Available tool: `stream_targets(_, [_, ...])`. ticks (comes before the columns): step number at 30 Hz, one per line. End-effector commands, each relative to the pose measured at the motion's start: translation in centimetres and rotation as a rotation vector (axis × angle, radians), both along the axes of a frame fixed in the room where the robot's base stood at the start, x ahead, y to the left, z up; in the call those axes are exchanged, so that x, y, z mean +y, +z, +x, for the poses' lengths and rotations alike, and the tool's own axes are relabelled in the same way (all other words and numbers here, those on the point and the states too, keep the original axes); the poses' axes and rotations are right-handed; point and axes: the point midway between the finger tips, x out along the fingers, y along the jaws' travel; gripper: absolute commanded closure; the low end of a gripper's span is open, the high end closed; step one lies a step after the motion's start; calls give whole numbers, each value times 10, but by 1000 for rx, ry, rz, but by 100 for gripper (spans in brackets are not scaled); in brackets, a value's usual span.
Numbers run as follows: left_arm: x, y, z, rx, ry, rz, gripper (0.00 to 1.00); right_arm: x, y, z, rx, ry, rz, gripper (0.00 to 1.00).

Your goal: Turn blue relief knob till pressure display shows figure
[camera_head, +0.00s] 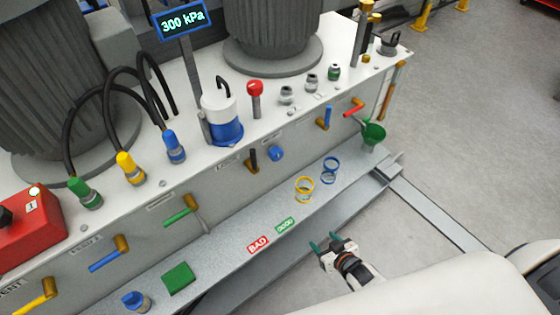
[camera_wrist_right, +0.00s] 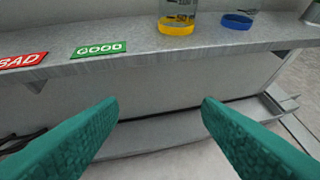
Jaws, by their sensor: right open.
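The round blue knob (camera_head: 276,153) is on the front face of the white bench, right of a black-handled valve. I take it to be the relief knob. The pressure display (camera_head: 183,19) stands on a post at the top and reads 300 kPa. My right gripper (camera_head: 323,241) is open and empty, with teal fingers, in front of the ledge and well apart from the knob. In the right wrist view its fingers (camera_wrist_right: 160,108) are spread, with nothing between them but the lower structure behind. The knob is not in that view. My left gripper is not in view.
The ledge (camera_head: 235,222) carries BAD and GOOD labels (camera_wrist_right: 98,49), a yellow-based jar (camera_wrist_right: 178,22) and a blue-based one (camera_wrist_right: 238,19). A green funnel (camera_head: 373,133) is at its right end. Several lever valves stick out of the bench front. Floor is clear at right.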

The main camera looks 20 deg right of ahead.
Motion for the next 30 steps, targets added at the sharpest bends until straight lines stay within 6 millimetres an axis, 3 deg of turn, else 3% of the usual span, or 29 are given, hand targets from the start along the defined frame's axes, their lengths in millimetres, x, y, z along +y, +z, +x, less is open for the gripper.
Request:
stream_targets(1, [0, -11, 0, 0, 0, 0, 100, 4, 32, 28, -117, 19, 33, 41])
stream_targets(3, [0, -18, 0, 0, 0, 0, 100, 12, 81, 54, -256, 45, 84, 41])
stream_targets(6, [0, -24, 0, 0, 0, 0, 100, 24, 140, 75, -410, 87, 149, 41])
stream_targets(10, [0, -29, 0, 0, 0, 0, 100, 36, 191, 84, -531, 128, 205, 41])
stream_targets(13, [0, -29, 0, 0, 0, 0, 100, 40, 207, 86, -569, 142, 225, 41])
stream_targets(17, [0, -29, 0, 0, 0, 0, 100, 44, 212, 96, -578, 144, 229, 41])
stream_targets(30, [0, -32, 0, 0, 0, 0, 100, 70, 211, 175, -576, 143, 227, 41])
